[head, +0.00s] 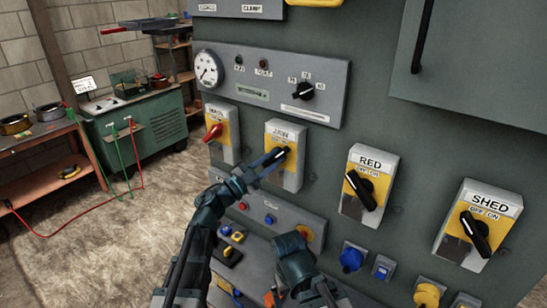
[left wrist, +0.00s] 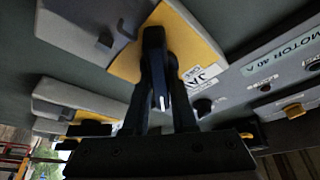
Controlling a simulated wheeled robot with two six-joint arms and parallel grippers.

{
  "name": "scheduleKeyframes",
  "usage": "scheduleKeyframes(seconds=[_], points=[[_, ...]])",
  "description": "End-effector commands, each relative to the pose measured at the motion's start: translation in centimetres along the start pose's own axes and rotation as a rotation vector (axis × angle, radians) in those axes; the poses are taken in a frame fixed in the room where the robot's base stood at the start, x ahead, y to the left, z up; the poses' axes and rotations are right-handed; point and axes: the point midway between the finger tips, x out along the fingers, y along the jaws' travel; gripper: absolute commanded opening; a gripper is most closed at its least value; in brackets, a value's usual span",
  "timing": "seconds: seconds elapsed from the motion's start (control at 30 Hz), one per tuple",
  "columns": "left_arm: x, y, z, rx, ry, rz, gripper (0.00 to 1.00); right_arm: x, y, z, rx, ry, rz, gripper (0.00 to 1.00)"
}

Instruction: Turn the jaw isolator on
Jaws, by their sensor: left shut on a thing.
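The jaw isolator (head: 284,131) is a grey box with a yellow face, labelled JAW with OFF and ON marks, on the green panel. Its black rotary handle shows in the left wrist view (left wrist: 154,45). My left gripper (head: 279,157) is at this handle, with its fingers (left wrist: 158,85) shut on it from either side. The gripper hides much of the handle in the head view, so I cannot tell whether it points to OFF or ON. A part of my right arm shows at the bottom middle; its gripper is not visible.
The main isolator (head: 221,118) with a red handle is close on the left. The RED isolator (head: 369,168) and SHED isolator (head: 480,210) stand to the right. A control strip with a gauge (head: 208,69) and black selector (head: 303,92) is above. Blue and yellow sockets sit below.

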Motion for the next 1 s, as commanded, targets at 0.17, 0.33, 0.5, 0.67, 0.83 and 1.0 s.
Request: scheduleKeyframes(seconds=[0.17, 0.33, 0.5, 0.67, 0.83, 1.0], points=[[0.07, -0.14, -0.02, 0.029, 0.002, 0.010, 0.00, -0.24, 0.02, 0.01, 0.000, 0.000, 0.000, 1.00], [0.05, -0.10, 0.01, 0.040, 0.002, 0.014, 0.00, -0.26, 0.02, 0.02, 0.000, 0.000, 0.000, 1.00], [0.04, -0.08, 0.02, 0.041, 0.002, 0.015, 0.00, -0.25, 0.02, 0.01, 0.000, 0.000, 0.000, 1.00], [0.03, -0.06, 0.03, 0.042, 0.001, 0.015, 0.27, -0.25, 0.02, 0.01, 0.000, 0.000, 0.000, 1.00], [0.02, -0.04, 0.03, 0.041, 0.001, 0.015, 0.55, -0.24, 0.02, 0.01, 0.000, 0.000, 0.000, 1.00], [0.00, 0.00, 0.03, 0.041, 0.000, 0.016, 0.55, -0.22, 0.02, 0.01, 0.000, 0.000, 0.000, 1.00]])
